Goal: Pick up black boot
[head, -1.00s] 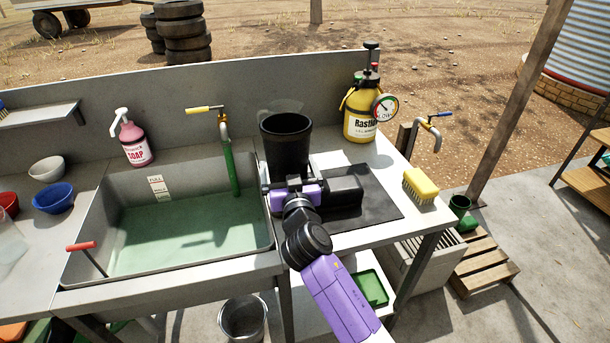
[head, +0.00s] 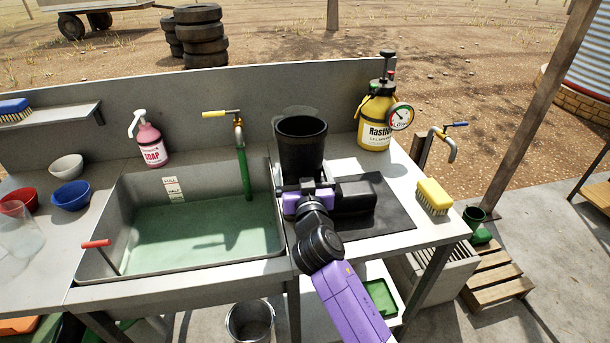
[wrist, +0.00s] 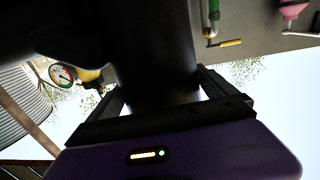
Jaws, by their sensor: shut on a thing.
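The black boot (head: 302,147) stands upright on the counter right of the sink, its tall open shaft up and its foot (head: 356,190) toward the right on a dark mat. My gripper (head: 306,186) reaches in from the front and is shut on the boot's shaft. In the wrist view the dark shaft (wrist: 158,60) fills the space between my two fingers. The sole's contact with the mat is hidden in part by my gripper.
The sink (head: 200,235) with greenish water is to the left. A yellow sprayer (head: 375,122) stands behind right, and a yellow brush (head: 433,196) lies at the right. The dark mat (head: 385,220) has bare room in front.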

